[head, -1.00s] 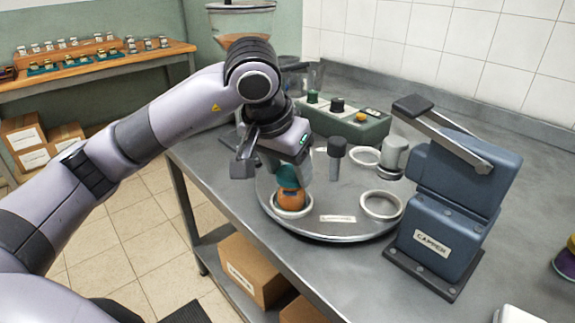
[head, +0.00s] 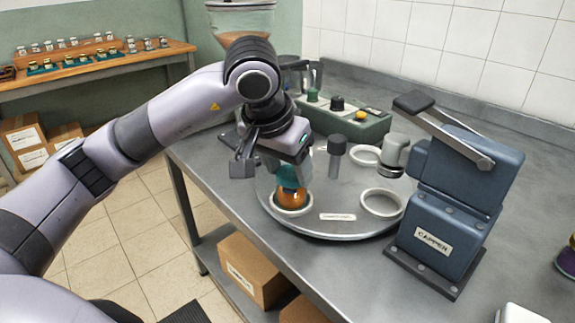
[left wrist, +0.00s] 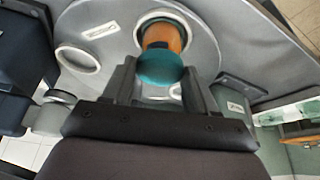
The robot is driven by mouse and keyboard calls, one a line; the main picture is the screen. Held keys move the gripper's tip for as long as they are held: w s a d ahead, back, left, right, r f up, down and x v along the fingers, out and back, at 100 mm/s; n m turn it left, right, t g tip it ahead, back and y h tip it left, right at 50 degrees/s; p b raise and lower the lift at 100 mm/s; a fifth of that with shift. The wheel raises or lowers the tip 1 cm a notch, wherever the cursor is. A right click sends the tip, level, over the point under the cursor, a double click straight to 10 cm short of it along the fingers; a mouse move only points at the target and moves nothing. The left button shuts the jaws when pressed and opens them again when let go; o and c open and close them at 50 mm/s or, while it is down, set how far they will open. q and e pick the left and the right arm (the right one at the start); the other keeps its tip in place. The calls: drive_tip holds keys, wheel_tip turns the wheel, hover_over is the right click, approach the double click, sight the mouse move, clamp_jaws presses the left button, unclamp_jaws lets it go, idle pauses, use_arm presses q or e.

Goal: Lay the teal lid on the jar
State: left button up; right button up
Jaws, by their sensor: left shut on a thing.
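The teal lid (head: 289,173) is held in my left gripper (head: 290,163), whose jaws are shut on it. The jar (head: 291,198) with orange contents stands upright in a white ring on the turntable, directly below the lid in the head view. In the left wrist view the lid (left wrist: 160,67) lies between the fingers and partly covers the jar (left wrist: 163,36). Whether lid and jar touch is unclear. My right gripper is out of view.
The round turntable (head: 335,232) carries other empty white rings (head: 381,203) and a dark-topped post (head: 336,155). A blue capper (head: 440,225) stands to its right. A green control box (head: 350,124) sits behind.

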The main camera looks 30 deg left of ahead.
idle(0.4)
use_arm(q)
drive_tip(key=o, duration=1.3)
drive_tip(key=shift+o, duration=0.2)
drive_tip(key=shift+r, duration=0.1)
drive_tip(key=shift+r+p, duration=2.4)
drive_tip(key=shift+r, duration=1)
